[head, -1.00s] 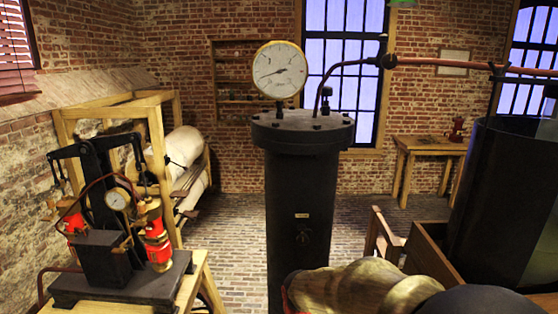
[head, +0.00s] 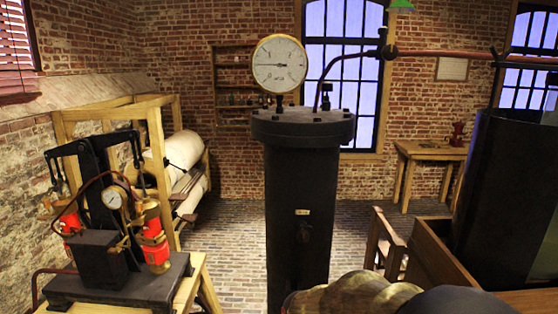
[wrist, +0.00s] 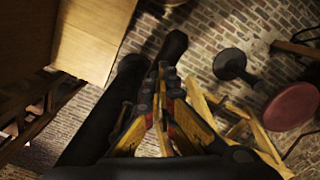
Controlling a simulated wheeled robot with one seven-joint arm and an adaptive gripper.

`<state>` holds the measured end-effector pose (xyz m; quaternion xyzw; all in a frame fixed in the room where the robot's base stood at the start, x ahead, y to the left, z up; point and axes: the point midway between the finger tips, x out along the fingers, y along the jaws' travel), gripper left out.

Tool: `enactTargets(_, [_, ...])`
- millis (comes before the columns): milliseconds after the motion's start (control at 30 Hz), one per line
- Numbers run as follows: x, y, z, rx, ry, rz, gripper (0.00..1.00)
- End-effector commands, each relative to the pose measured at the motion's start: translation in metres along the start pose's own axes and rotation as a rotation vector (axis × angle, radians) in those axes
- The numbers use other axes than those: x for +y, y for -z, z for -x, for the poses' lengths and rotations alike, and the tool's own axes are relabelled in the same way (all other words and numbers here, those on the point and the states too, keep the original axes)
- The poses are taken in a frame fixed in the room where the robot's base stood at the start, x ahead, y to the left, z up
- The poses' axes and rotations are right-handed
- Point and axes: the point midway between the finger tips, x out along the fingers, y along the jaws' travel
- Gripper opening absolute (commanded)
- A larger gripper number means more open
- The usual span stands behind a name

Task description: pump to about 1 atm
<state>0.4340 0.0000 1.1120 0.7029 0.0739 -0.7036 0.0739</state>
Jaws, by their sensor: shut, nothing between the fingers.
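The hand pump (head: 97,205) stands at the left in the head view, black with red-banded cylinders, a rocking beam on top and a small white dial (head: 113,198). The tall black cylinder (head: 302,215) in the middle carries a large round pressure gauge (head: 279,64). Its needle lies about level, pointing left; the numbers are too small to read. In the wrist view my gripper (wrist: 160,75) is shut and empty, with yellow and dark fingers above the brick floor. The gripper is hidden in the head view, so its distance from the pump cannot be told.
A copper pipe (head: 440,56) runs from the cylinder's top to the right. A dark tank (head: 500,190) and a wooden box edge (head: 435,255) stand at the right. A wooden frame (head: 158,165) stands behind the pump. A small table (head: 428,152) is at the back.

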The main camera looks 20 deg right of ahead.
Motion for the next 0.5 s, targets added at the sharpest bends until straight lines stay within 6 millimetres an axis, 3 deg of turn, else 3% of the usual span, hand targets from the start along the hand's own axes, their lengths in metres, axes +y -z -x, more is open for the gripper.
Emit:
enactTargets(33, [0.0, 0.001, 0.018, 0.003, -0.001, 0.0, 0.0])
enactTargets(100, [0.0, 0.001, 0.033, 0.003, -0.001, 0.0, 0.0])
enactTargets(500, [0.0, 0.001, 0.111, 0.002, 0.0, 0.0, 0.0])
